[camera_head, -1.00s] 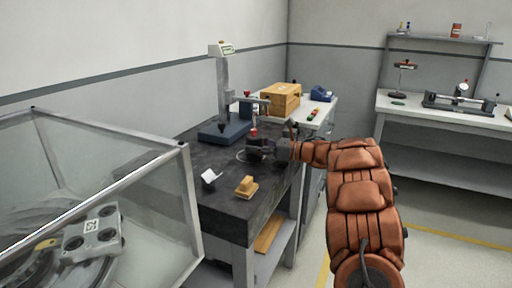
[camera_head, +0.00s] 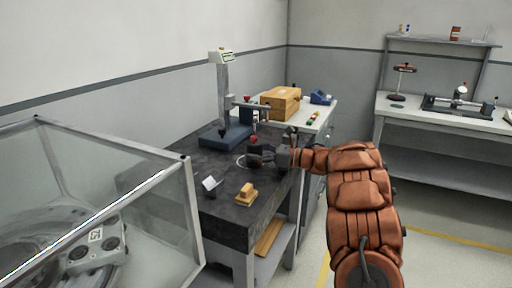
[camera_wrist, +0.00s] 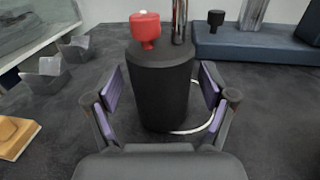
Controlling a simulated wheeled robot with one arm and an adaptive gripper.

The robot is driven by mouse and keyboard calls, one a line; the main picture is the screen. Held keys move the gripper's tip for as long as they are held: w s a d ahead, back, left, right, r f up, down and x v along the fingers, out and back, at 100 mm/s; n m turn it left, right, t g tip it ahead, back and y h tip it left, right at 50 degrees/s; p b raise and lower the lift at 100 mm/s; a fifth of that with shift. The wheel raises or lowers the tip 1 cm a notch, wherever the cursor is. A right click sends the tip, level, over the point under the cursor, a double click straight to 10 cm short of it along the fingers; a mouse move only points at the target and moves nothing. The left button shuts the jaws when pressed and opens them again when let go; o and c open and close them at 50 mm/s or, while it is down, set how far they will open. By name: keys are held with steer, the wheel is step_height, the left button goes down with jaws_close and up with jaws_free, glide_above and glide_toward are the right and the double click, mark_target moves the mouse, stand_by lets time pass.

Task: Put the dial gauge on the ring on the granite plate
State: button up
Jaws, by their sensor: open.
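The dial gauge shows in the wrist view as a dark round base (camera_wrist: 163,88) with a red knob (camera_wrist: 146,28) and a bright metal post (camera_wrist: 179,18). It stands upright on the granite plate (camera_wrist: 262,130). My gripper (camera_wrist: 160,90) is open, with one finger on each side of the base and gaps visible. A white ring line (camera_wrist: 200,127) curves out from beside and behind the base; the rest is hidden there. In the head view the ring (camera_head: 241,161) shows partly, left of my gripper (camera_head: 256,152). The dial itself is not clear.
A measuring stand with a blue base (camera_head: 224,136) is behind on the plate. A glazed enclosure (camera_head: 190,200) stands at left. A wooden box (camera_head: 281,103) stands behind.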

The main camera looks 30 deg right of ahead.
steer(key=b+v, duration=0.1)
steer(key=v, duration=0.6)
steer(key=shift+s+d+f, duration=0.1)
steer(key=shift+s+f, duration=0.1)
steer(key=shift+s, duration=0.2)
